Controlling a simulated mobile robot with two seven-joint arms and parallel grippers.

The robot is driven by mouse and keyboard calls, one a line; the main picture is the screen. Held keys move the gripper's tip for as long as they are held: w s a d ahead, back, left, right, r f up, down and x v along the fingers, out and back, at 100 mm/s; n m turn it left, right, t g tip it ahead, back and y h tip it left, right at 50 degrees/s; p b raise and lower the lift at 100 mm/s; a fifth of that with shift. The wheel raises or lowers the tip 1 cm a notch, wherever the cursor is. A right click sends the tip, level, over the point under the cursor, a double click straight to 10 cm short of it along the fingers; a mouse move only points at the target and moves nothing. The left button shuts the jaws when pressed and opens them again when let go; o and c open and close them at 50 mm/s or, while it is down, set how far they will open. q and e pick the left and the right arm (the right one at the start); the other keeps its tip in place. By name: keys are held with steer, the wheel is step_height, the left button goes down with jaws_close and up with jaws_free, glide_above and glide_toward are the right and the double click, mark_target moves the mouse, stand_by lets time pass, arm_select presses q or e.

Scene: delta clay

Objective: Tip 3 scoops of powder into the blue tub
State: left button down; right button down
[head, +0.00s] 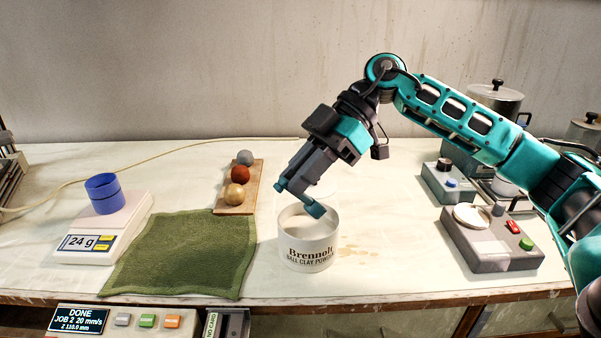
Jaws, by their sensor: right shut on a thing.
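The blue tub (103,197) stands upright on a white scale (100,230) at the left, whose display reads 24 g; its inside is hidden. A white tub marked Brennolt ball clay powder (309,258) stands in the middle, with its powder not clearly visible. My right gripper (299,198) points down at this tub's rim, with one fingertip over the opening. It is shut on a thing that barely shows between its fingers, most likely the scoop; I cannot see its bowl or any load. My left gripper is not in view.
A green cloth (182,252) lies between scale and powder tub. A wooden board (238,202) with several balls lies behind it. Grey button boxes (490,240) and metal canisters (496,98) stand at the right. A control panel (125,320) reading DONE is at the front left.

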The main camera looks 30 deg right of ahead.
mark_target(301, 199)
steer(key=shift+f, duration=0.95)
steer(key=shift+f+b, duration=0.6)
steer(key=shift+f, duration=1)
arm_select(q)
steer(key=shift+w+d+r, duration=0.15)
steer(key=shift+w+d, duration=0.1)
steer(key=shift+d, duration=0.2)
arm_select(e)
steer(key=shift+f, duration=0.4)
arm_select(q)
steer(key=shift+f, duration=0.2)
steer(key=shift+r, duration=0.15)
arm_select(e)
steer(key=shift+r, duration=0.15)
